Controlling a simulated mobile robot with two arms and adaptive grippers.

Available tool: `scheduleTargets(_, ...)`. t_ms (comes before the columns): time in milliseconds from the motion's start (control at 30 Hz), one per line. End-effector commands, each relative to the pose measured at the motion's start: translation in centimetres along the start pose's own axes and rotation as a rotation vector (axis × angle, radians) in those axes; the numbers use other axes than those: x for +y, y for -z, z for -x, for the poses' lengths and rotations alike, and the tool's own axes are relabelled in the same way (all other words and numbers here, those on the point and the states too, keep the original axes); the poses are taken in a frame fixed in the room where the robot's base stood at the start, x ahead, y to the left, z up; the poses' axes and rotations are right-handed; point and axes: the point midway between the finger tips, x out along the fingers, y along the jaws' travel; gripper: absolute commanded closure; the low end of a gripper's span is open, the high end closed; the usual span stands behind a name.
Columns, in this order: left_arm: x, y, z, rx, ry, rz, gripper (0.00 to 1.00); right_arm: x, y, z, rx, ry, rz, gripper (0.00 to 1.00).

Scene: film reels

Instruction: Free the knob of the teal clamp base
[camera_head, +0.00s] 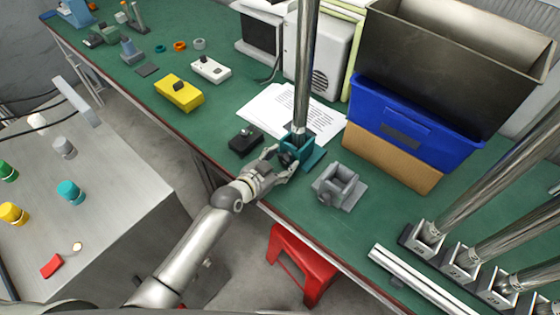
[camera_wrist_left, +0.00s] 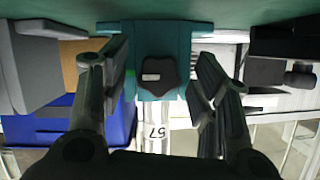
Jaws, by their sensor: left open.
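The teal clamp base (camera_head: 308,160) stands near the front edge of the green table, with a tall metal pole (camera_head: 304,75) upright in it. Its dark, lobed knob (camera_wrist_left: 157,76) faces the left wrist camera on the front of the teal block (camera_wrist_left: 158,35). My left gripper (camera_head: 285,163) is at the front of the base. In the left wrist view its two fingers (camera_wrist_left: 160,80) are open, one on each side of the knob, with gaps visible between them and it. My right gripper is not in view.
A grey clamp base (camera_head: 340,188) stands close on the right, and a small black box (camera_head: 245,140) on the left. Paper sheets (camera_head: 285,105) lie behind. A blue bin (camera_head: 410,120) is at the back right. A red stool (camera_head: 300,262) is below the table edge.

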Motion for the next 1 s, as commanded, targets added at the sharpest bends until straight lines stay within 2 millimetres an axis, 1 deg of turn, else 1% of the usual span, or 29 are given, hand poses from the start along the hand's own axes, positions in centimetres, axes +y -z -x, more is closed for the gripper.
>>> scheduleTargets(133, 0.0, 0.0, 0.0, 0.000, 0.000, 0.000, 0.44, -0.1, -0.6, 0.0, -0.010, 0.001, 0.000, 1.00)
scheduleTargets(167, 0.0, 0.0, 0.0, 0.000, 0.000, 0.000, 0.47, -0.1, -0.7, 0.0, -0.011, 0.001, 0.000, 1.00)
scheduleTargets(500, 0.0, 0.0, 0.0, -0.001, 0.000, 0.000, 0.90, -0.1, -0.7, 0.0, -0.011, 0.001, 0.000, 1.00)
scheduleTargets(767, -0.1, -0.1, 0.0, -0.002, -0.012, 0.027, 0.90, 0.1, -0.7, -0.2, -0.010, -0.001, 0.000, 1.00)
scheduleTargets(1000, -0.2, -0.2, -0.1, -0.001, -0.061, 0.144, 0.90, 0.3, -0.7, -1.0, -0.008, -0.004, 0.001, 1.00)
